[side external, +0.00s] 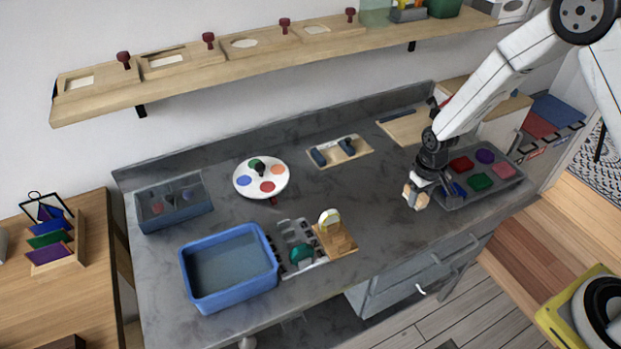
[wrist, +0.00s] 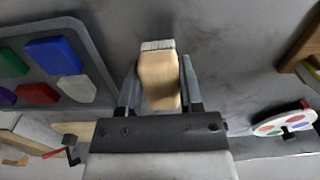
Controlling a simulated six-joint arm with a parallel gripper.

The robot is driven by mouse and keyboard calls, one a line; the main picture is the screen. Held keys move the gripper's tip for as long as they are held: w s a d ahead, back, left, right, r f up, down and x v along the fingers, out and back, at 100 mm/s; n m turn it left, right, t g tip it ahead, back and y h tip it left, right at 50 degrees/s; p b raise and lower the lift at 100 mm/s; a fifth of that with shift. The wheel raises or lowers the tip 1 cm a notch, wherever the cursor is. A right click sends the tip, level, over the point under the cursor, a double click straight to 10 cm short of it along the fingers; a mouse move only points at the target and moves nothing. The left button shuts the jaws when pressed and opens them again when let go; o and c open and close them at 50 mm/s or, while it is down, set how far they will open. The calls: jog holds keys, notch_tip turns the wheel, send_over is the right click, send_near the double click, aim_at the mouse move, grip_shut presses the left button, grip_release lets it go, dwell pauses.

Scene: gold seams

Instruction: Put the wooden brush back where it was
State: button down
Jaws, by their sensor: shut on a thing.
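My gripper (side external: 432,178) is over the right part of the grey counter, at the left edge of the paint-block tray. In the wrist view my gripper (wrist: 160,88) is shut on the wooden brush (wrist: 158,78), a pale wooden block with short whitish bristles at its far end. The brush also shows in the side view (side external: 415,196), hanging below the fingers. Whether it touches the counter I cannot tell. A small wooden stand (side external: 335,241) holding a pale rounded piece is at the counter's front middle.
The grey tray of coloured blocks (side external: 480,180) is close on the right; it also shows in the wrist view (wrist: 88,38). A round palette (side external: 243,181), a blue basin (side external: 187,268) and a wooden board with dark-handled tools (side external: 322,163) stand left. The counter between is clear.

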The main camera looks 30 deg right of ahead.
jog(key=shift+f, duration=0.1)
jog(key=shift+w+f, duration=0.2)
jog(key=shift+f, duration=1.55)
jog(key=shift+f, duration=0.15)
jog(key=shift+c, duration=1.2)
grip_release()
jog(key=shift+r, duration=0.2)
jog(key=shift+r, duration=6)
jog(key=shift+r, duration=0.1)
